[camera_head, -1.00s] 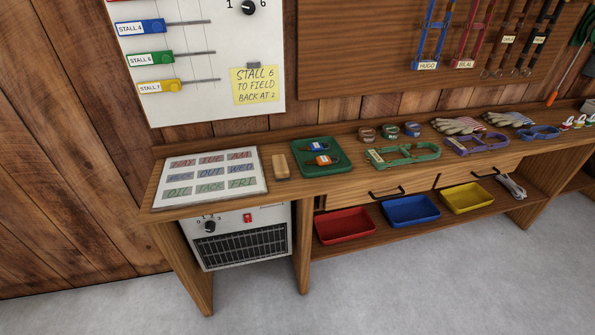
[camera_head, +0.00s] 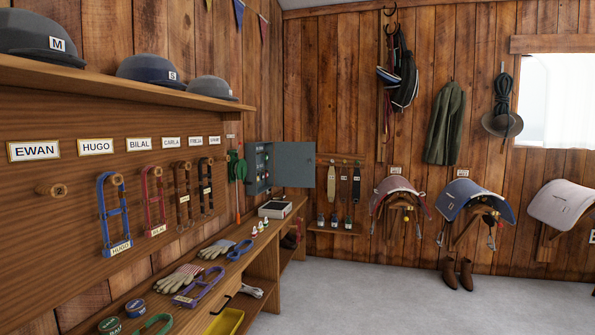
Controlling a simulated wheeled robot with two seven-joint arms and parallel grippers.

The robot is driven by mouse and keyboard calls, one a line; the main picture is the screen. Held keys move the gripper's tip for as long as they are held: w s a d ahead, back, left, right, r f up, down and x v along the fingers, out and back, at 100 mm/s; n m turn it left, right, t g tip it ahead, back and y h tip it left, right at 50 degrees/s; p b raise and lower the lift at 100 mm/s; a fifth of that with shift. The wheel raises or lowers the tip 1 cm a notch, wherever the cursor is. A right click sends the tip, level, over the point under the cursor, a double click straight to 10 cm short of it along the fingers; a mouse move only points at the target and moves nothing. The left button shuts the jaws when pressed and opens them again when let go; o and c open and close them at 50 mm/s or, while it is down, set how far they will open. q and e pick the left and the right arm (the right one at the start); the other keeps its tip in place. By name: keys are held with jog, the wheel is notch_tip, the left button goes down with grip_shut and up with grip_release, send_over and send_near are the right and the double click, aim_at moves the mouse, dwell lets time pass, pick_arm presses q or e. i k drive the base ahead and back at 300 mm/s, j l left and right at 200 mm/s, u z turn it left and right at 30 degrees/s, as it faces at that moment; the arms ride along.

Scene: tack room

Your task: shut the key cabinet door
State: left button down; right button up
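The key cabinet (camera_head: 263,168) is a grey-blue box on the left wall near the room's corner, above the far end of the bench. Its door (camera_head: 295,164) stands open, swung out to the right, a flat grey panel. Small keys or tags hang inside the cabinet, too small to tell apart. Neither of my grippers shows in the head view.
The wooden bench (camera_head: 262,255) runs along the left wall, with gloves (camera_head: 179,278), a purple halter (camera_head: 204,287) and a white box (camera_head: 275,209) on it. Saddles (camera_head: 474,199) hang on the far wall. Grey floor (camera_head: 400,297) is clear in front.

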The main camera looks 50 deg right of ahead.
aim_at(293, 167)
jog(key=z, duration=1.3)
jog(key=i+l+z, duration=0.25)
jog(key=i, duration=0.45)
jog(key=j, duration=0.1)
